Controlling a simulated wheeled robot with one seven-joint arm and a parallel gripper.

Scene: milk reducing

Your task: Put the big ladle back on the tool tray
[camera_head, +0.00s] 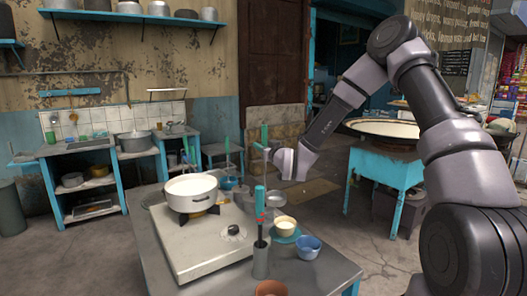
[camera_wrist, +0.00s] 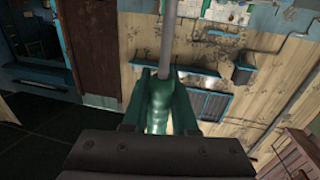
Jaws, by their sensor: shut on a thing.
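My gripper (camera_head: 270,153) is raised above the back right of the metal table, beyond the pot. It is shut on the green handle of the big ladle (camera_head: 264,134). In the wrist view the green handle (camera_wrist: 158,108) sits between the fingers, and a thin metal shaft (camera_wrist: 169,35) runs from it out of the top of the picture. The ladle's bowl is not clearly seen. Another green-handled tool (camera_head: 227,146) stands upright over a blue cup (camera_head: 228,183). I cannot tell which surface is the tool tray.
A white pot of milk (camera_head: 191,191) stands on the stove slab (camera_head: 200,243). The table's right front corner (camera_head: 340,277) is bare.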

